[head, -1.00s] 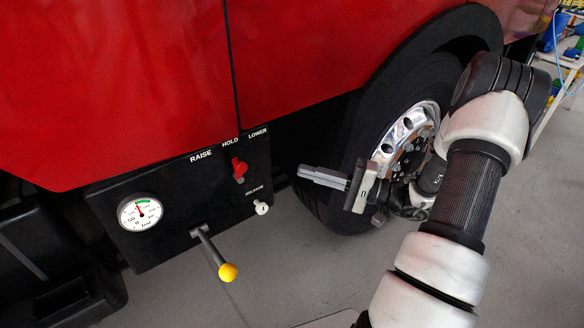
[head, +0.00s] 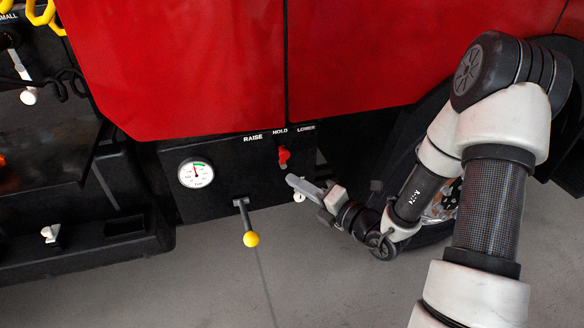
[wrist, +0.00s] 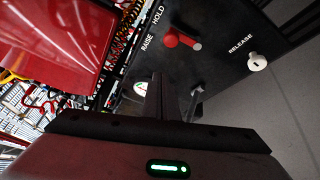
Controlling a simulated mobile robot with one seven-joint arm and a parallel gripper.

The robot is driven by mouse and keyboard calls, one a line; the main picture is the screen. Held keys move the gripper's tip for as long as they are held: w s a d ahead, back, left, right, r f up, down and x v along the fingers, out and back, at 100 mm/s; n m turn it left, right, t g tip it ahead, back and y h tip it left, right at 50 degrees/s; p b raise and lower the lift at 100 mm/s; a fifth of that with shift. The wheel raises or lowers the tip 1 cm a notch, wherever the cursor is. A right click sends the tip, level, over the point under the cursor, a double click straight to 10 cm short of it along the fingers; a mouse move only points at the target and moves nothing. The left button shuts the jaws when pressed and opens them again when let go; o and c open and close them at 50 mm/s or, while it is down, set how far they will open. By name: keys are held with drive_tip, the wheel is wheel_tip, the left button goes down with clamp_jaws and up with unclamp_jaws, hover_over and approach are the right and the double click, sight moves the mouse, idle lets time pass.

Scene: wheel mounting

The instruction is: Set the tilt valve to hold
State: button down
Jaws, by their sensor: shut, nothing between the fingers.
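The tilt valve is a red knob (head: 284,156) on the black control panel (head: 228,206), under the labels RAISE, HOLD and LOWER. In the wrist view the red valve (wrist: 182,39) stands out from the panel beyond my fingers, up and to the right. I cannot tell exactly which label it points to. My gripper (head: 293,182) is shut and empty, its tips just below the valve in the head view and apart from it in the wrist view. The fingers (wrist: 157,97) stand together in the wrist view.
A white release knob (wrist: 257,62) sits right of the valve. A lever with a yellow ball (head: 251,239) juts out below the panel, and a round gauge (head: 196,173) is to the left. The red vehicle body (head: 190,60) overhangs the panel.

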sight(283, 158)
drive_tip(key=w+a+f+m+b, duration=0.1)
drive_tip(key=w+a+f+m, duration=0.1)
drive_tip(key=w+a, duration=0.45)
drive_tip(key=d, duration=0.1)
drive_tip(key=w+r, duration=0.1)
drive_tip(key=d, duration=0.1)
drive_tip(key=shift+w+d+r, duration=0.25)
drive_tip(key=shift+w+d, duration=0.05)
drive_tip(key=shift+w, duration=0.05)
drive_tip(key=shift+w+d+r+p, duration=0.15)
drive_tip(key=shift+w+d+p, duration=0.15)
drive_tip(key=shift+d, duration=0.3)
drive_tip(key=shift+s, duration=0.1)
